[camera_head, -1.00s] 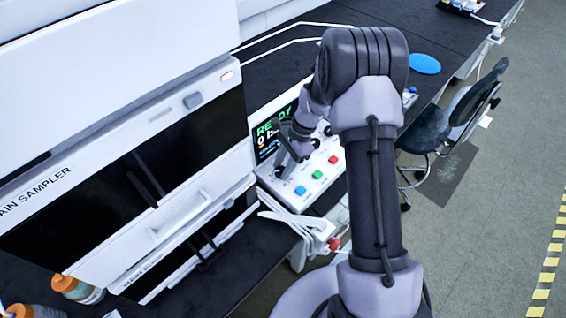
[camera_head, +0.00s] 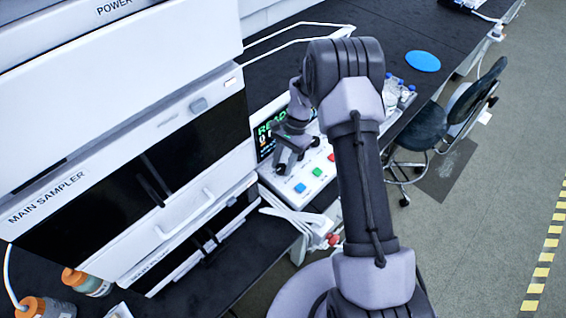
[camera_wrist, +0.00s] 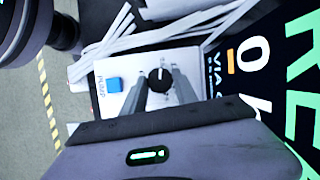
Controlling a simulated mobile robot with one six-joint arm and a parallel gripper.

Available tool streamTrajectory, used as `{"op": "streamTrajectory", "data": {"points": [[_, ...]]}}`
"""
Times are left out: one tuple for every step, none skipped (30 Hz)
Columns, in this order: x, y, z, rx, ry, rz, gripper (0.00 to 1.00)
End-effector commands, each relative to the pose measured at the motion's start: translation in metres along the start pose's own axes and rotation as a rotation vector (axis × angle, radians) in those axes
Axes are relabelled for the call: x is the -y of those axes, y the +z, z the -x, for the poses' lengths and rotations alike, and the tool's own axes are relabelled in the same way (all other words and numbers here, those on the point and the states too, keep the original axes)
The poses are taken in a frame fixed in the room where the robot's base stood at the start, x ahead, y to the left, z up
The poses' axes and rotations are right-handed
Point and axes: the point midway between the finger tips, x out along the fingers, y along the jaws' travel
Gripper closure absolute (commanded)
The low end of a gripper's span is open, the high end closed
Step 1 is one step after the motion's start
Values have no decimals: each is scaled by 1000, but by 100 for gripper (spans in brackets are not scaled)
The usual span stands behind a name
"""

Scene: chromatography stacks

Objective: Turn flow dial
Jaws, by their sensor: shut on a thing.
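The flow dial (camera_wrist: 160,79) is a small black knob with a white mark, on the white face of the control panel (camera_wrist: 125,103). In the wrist view my gripper (camera_wrist: 160,85) has one dark finger on each side of the dial and is shut on it. In the head view my gripper (camera_head: 287,160) is down at the panel (camera_head: 314,190), just left of the coloured buttons, and hides the dial. The panel's dark screen (camera_head: 264,140) shows green "READY" text, partly covered by my gripper.
A blue button (camera_head: 300,187), a green button (camera_head: 317,172) and a red button (camera_head: 331,157) sit close to my gripper. White tubes (camera_head: 285,218) run below the panel. The sampler cabinet (camera_head: 130,195) stands left. Small bottles (camera_head: 400,95) are behind my arm.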

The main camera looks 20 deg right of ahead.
Motion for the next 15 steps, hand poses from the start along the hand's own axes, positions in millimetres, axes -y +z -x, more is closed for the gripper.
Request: {"op": "streamTrajectory", "data": {"points": [[0, 0, 0, -1, 0, 2, 100], [0, 0, 0, -1, 0, 2, 100], [0, 0, 0, -1, 0, 2, 100], [0, 0, 0, -1, 0, 2, 100], [0, 0, 0, -1, 0, 2, 100], [0, 0, 0, -1, 0, 2, 100], [0, 0, 0, -1, 0, 2, 63], [0, 0, 0, -1, 0, 2, 57], [0, 0, 0, -1, 0, 1, 49], [0, 0, 0, -1, 0, 1, 43], [0, 0, 0, -1, 0, 1, 43], [0, 0, 0, -1, 0, 1, 43], [0, 0, 0, -1, 0, 1, 43], [0, 0, 0, -1, 0, 1, 43], [0, 0, 0, -1, 0, 0, 43]]}}
